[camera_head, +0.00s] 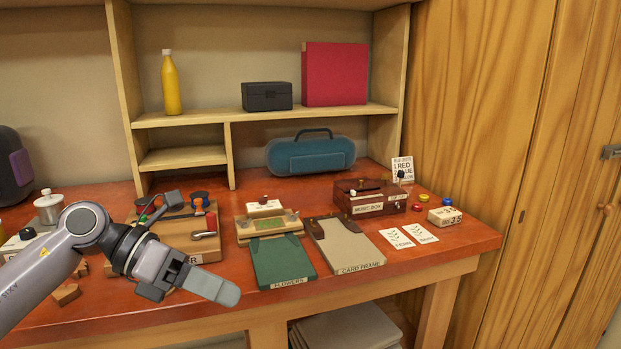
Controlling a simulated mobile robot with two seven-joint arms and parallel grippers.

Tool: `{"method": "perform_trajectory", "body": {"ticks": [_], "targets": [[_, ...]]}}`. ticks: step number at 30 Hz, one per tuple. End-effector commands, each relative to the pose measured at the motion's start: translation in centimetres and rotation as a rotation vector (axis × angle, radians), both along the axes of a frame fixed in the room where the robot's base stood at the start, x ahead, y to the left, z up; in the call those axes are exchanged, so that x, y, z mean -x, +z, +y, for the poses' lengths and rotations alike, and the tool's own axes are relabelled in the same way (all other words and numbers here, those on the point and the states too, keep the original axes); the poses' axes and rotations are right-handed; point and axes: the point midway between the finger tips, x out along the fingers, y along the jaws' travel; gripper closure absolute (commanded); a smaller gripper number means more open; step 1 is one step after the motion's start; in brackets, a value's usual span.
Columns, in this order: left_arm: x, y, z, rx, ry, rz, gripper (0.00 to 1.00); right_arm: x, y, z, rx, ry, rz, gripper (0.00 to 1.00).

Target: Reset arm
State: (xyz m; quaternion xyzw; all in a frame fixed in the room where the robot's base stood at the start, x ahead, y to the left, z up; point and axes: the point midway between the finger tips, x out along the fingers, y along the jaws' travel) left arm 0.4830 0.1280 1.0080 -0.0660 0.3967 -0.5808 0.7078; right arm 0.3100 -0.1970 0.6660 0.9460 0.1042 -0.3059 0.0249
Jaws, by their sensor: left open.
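My left gripper (193,238) hangs over the front left part of the red-brown workbench (325,281). Its arm comes in from the left edge. Its two fingers are spread apart, one up near the tools on a wooden board and one reaching right toward the green flowers board. I see nothing between the fingers. The gripper hides part of the wooden tool board (211,251) behind it. My right gripper is not in view.
A green flowers board (283,262), a card frame (344,246) and a music box (372,198) lie on the bench to the right. A blue case (311,156) stands behind under a shelf (280,111). Wooden doors (490,110) close off the right side.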

Motion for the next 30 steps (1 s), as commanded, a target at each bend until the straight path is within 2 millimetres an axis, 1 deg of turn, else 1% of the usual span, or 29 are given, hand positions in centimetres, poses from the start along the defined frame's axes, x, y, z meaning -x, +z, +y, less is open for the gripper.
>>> {"method": "perform_trajectory", "body": {"ticks": [1,3,6,8,12,14,17,20,23,24,26,28,29,30], "targets": [[0.7,-0.2,-1.6,0.099,0.006,0.059,0.53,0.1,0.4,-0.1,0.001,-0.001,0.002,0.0],[1.4,-0.1,-3.3,0.239,0.033,0.139,0.53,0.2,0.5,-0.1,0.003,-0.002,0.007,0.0],[2.0,0.1,-5.0,0.434,0.09,0.264,0.53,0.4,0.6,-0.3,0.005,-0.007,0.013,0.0],[2.2,0.2,-5.6,0.545,0.136,0.348,0.53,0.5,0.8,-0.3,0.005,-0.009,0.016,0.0],[1.9,0.0,-5.8,0.795,0.275,0.555,0.53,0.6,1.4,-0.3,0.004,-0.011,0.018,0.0],[1.7,-0.5,-5.5,0.894,0.348,0.651,0.53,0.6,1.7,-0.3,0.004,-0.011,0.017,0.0],[1.2,-1.9,-4.3,1.049,0.486,0.814,0.53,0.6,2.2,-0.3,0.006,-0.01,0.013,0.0],[0.9,-4.2,-2.8,1.187,0.643,0.984,0.53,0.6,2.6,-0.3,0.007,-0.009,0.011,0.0],[1.1,-7.4,-0.9,1.308,0.819,1.158,0.53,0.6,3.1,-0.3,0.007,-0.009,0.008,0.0],[1.4,-8.9,0.0,1.353,0.896,1.227,0.53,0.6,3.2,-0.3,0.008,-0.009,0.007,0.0],[2.1,-11.3,1.2,1.41,1.013,1.333,0.53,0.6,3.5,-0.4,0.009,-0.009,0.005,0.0],[3.4,-14.4,2.6,1.47,1.159,1.456,0.53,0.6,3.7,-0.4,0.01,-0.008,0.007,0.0],[4.2,-15.8,3.1,1.491,1.223,1.508,0.53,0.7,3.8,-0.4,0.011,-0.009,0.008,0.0],[5.3,-17.6,3.9,1.518,1.311,1.577,0.53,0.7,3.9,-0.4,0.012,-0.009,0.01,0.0]]}}
